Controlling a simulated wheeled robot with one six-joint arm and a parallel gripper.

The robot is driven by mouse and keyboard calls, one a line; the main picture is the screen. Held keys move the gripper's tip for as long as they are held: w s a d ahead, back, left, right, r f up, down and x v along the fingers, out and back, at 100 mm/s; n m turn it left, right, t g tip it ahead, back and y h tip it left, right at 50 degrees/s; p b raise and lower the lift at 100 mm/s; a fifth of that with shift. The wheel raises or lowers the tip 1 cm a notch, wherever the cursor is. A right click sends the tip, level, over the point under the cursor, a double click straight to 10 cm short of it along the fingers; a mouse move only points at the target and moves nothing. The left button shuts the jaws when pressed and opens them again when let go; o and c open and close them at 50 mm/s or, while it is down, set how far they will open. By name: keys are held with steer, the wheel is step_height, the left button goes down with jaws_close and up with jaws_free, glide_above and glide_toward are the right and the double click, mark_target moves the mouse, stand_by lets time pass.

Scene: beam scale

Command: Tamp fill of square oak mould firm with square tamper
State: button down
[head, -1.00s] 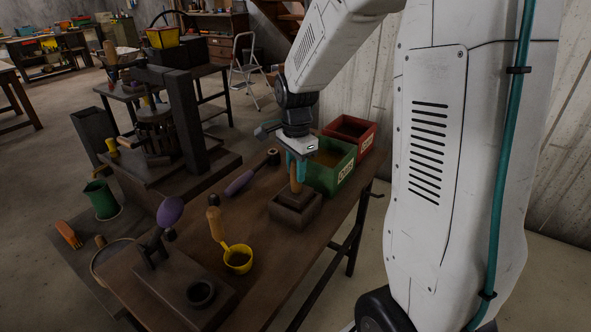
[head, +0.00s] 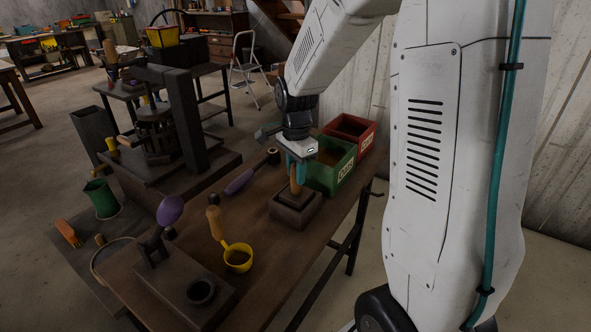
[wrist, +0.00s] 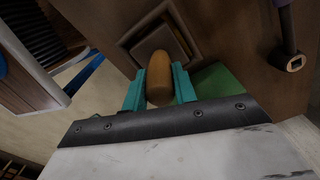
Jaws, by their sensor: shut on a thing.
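The square tamper has a rounded wooden handle (head: 294,187), which also shows in the wrist view (wrist: 159,82). My gripper (head: 297,175) is shut on this handle, with one teal finger on each side. The tamper stands roughly upright, its square foot (wrist: 152,43) at the opening of the square oak mould (head: 297,213). The mould is a dark wooden block on the table; its square rim surrounds the foot in the wrist view (wrist: 196,27). The fill is hidden under the foot, and how deep the foot sits I cannot tell.
A green box (head: 334,170) and a red box (head: 352,134) stand just behind the mould. A yellow scoop (head: 238,258) and a purple-handled tool (head: 240,181) lie to the left.

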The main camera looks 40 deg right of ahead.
steer(key=shift+f, duration=0.5)
stand_by(0.7)
steer(key=shift+r, duration=1.1)
steer(key=shift+f, duration=1.2)
stand_by(0.7)
steer(key=shift+r, duration=0.1)
steer(key=shift+r, duration=1.05)
steer(key=shift+r, duration=3.5)
